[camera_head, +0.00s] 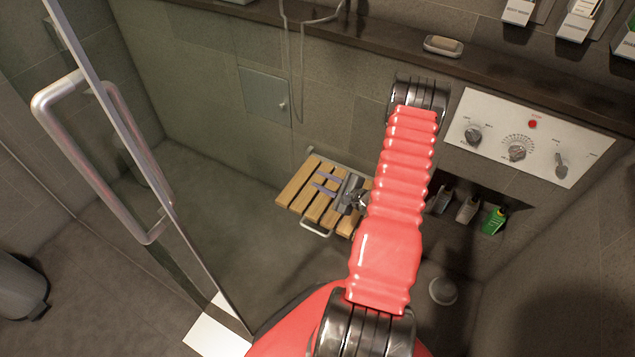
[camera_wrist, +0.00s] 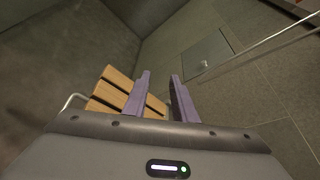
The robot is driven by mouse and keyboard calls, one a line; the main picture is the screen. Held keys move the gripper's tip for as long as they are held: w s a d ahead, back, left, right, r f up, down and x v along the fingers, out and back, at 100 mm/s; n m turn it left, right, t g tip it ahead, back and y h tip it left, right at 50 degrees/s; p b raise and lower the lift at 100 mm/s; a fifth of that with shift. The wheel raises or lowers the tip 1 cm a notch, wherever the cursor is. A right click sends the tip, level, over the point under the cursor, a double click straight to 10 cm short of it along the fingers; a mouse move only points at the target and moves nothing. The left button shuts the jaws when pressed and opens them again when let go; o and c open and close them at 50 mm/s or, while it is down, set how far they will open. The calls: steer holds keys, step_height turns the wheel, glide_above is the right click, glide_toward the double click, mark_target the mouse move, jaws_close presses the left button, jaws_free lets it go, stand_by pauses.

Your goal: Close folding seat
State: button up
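The folding seat (camera_head: 296,187) has wooden slats and is folded down from the tiled shower wall in the head view. A light metal bar (camera_head: 316,229) runs along its front edge. My gripper (camera_head: 324,184) is over the seat, with its two fingers apart and nothing seen between them. In the wrist view the slats (camera_wrist: 112,90) lie behind and left of my purple-grey fingers (camera_wrist: 162,92), and the metal bar (camera_wrist: 72,101) shows at the left. I cannot tell whether a finger touches the slats. My arm hides the seat's right side.
A glass door with a large handle (camera_head: 58,128) stands at the left. A control panel (camera_head: 527,138) is on the wall at the right, above a niche with bottles (camera_head: 493,220). A dark ledge holds a soap dish (camera_head: 443,46). The floor left of the seat is clear.

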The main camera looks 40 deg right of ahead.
jaws_close()
stand_by(1.1)
steer(key=c, duration=0.5)
jaws_free()
steer(key=o, duration=0.6)
steer(key=shift+o, duration=0.2)
steer(key=v, duration=1.4)
steer(key=shift+r, duration=0.15)
